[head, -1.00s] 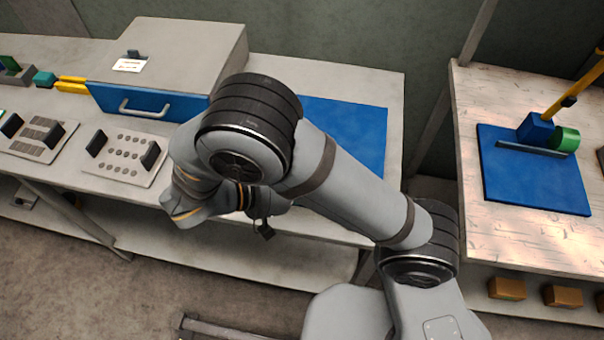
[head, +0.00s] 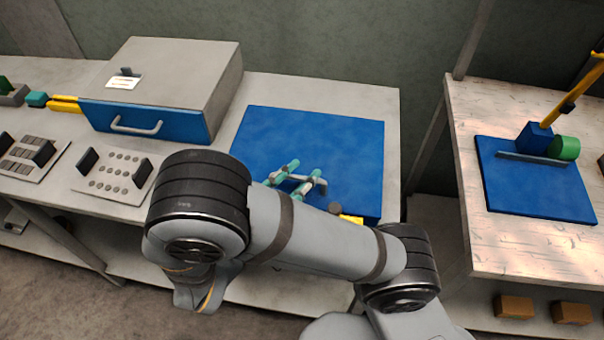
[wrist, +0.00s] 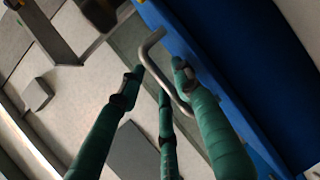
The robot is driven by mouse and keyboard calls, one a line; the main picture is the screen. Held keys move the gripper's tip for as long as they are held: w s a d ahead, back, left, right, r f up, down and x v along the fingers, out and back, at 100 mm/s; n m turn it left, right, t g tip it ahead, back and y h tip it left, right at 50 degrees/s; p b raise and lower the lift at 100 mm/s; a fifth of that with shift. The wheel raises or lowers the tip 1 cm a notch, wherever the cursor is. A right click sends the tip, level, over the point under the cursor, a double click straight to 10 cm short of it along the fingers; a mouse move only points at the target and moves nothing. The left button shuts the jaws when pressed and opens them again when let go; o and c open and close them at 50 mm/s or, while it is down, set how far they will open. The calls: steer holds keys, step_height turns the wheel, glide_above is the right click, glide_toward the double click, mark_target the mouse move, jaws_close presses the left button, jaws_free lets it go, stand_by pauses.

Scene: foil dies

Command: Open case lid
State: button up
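A flat blue panel (head: 330,135), likely the case lid, lies on the bench right of a grey box. My gripper (head: 303,172) has teal fingers and is at the panel's near part, beside a grey bar. In the wrist view the panel's blue edge (wrist: 205,60) carries a bent grey handle (wrist: 150,47). My gripper's green fingers (wrist: 157,76) are spread around the handle's bar, with a visible gap on its left side. The gripper is open; contact with the handle cannot be told.
The grey box (head: 180,70) has a blue front with its own handle (head: 137,127). Pale plates with dark blocks (head: 112,172) lie in front of it. A yellow piece (head: 351,219) is at the panel's near edge. A second bench (head: 530,250) stands right.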

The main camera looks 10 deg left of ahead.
steer(key=shift+w+d+f, duration=0.15)
steer(key=shift+w+d, duration=0.05)
steer(key=shift+w, duration=0.3)
steer(key=c, duration=0.8)
jaws_close()
